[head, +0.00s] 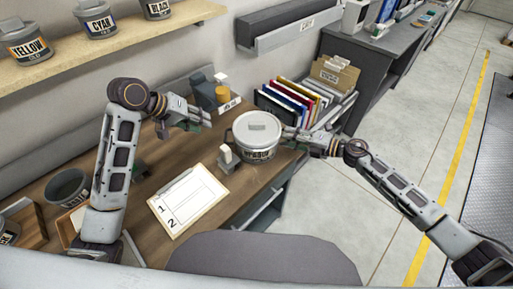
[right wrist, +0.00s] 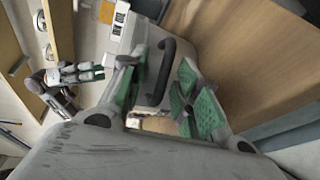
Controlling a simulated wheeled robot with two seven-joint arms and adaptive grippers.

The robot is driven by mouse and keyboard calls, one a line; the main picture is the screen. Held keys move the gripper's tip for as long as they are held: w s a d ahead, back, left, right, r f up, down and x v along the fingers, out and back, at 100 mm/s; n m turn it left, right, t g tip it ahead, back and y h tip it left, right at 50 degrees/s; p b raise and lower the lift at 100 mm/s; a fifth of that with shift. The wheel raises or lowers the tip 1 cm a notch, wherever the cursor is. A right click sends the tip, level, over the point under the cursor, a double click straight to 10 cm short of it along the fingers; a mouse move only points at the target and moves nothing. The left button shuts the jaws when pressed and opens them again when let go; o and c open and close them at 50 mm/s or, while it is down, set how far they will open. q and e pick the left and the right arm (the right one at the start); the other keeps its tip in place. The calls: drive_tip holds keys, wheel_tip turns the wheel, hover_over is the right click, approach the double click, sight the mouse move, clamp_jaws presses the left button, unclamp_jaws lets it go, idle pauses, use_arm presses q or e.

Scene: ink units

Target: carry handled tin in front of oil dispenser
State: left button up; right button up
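The handled tin (head: 257,140) is a round pale tin with a grey lid and a dark label. It stands upright on the wooden desk. In the right wrist view its black handle (right wrist: 167,72) lies between the green-padded fingers of my right gripper (right wrist: 165,100), which look spread apart. In the head view my right gripper (head: 291,134) is at the tin's right side. My left gripper (head: 207,118) is left of the tin, over the desk, apart from it; its finger gap is unclear. A small white-topped dispenser (head: 226,157) stands just left of the tin; I cannot tell whether it is the oil dispenser.
A clipboard (head: 188,203) marked 1 and 2 lies left of the tin. A caddy with an orange jar (head: 222,93) stands behind. File folders (head: 287,97) stand at the back right. A dark pot (head: 67,188) is at the left. A chair (head: 262,262) is in front.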

drive_tip(key=shift+d, duration=0.15)
drive_tip(key=v, duration=1.1)
drive_tip(key=shift+s+d, duration=0.25)
drive_tip(key=shift+d, duration=0.05)
drive_tip(key=shift+d, duration=0.1)
idle(0.8)
